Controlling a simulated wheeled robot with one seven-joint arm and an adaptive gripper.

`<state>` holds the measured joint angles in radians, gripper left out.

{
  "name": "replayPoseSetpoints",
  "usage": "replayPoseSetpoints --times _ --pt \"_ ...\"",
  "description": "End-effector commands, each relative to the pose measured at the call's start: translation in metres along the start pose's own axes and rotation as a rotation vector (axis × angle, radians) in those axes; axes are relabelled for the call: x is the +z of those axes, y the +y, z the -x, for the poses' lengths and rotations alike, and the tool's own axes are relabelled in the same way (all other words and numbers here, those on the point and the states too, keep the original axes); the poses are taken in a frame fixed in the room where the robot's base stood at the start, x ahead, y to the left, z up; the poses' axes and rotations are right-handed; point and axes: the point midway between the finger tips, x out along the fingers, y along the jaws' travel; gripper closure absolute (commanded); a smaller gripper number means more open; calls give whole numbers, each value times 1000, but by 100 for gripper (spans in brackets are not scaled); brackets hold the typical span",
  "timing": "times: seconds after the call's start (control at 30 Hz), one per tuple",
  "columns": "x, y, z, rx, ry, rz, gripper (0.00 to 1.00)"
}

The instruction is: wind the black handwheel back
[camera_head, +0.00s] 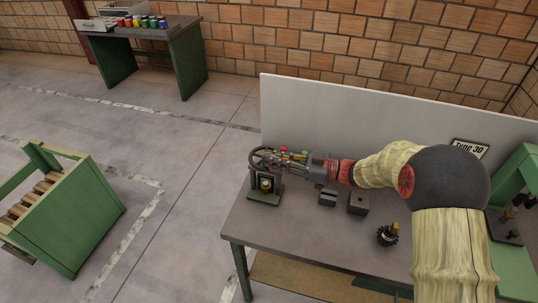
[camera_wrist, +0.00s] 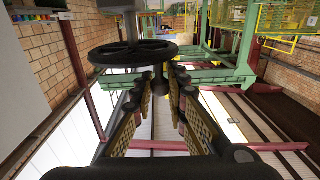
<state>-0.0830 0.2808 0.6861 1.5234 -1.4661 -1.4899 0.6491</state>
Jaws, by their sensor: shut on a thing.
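The black handwheel (camera_head: 256,152) stands on a small dark stand with a green base at the far left corner of the grey table. My gripper (camera_head: 279,157) reaches in from the right and is at the wheel's near side. In the wrist view the handwheel (camera_wrist: 112,55) shows as a spoked ring. My gripper's fingers (camera_wrist: 158,88) stand on both sides of a dark grip at the wheel's rim and are shut on it. The exact contact is partly hidden by the finger pads.
On the grey table (camera_head: 290,232) are dark blocks (camera_head: 358,203) and a black knobbed part (camera_head: 387,235). A pale panel (camera_head: 330,115) stands behind. A green machine (camera_head: 515,190) is at the right. A green crate (camera_head: 75,215) stands on the floor at left.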

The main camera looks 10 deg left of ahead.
Motion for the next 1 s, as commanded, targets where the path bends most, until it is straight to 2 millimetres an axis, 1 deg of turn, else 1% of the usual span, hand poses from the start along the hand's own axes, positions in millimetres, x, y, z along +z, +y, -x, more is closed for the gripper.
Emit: replayPoseSetpoints --times 0.03,0.2,0.4,1.0 --pt "-2 4 1 -41 1 2 100" --pt "-1 8 5 -185 1 2 100" --pt "-2 13 8 -315 1 3 100" --pt "-6 23 11 -562 1 2 100"
